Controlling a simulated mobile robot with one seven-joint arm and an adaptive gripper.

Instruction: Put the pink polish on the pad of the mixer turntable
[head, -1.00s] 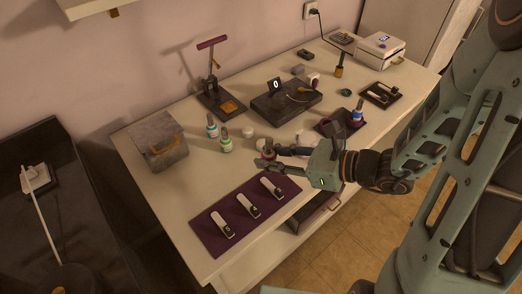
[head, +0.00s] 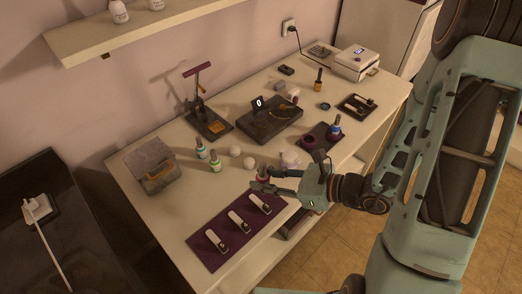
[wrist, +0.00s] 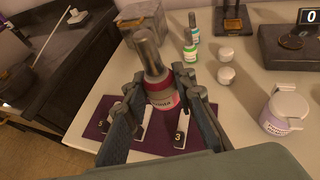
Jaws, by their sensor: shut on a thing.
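The pink polish (wrist: 161,92), a bottle with a grey cap and a pink label, is between the two fingers of my gripper (wrist: 162,106), which is shut on it. In the head view the polish (head: 262,172) is partly hidden by my gripper (head: 270,181), behind the purple mat. I cannot tell whether its base touches the table. A dark box with a "0" display and a round amber pad, which looks like the mixer turntable (head: 254,124), stands farther back on the table. It also shows in the wrist view (wrist: 281,58). Its pad (wrist: 291,42) looks empty.
The purple mat (head: 208,257) holds numbered strips. Two white jars (head: 249,162), green and blue bottles (head: 215,162) and a lilac-labelled jar (wrist: 285,112) stand near my gripper. A lever stand (head: 208,128) is left of the box.

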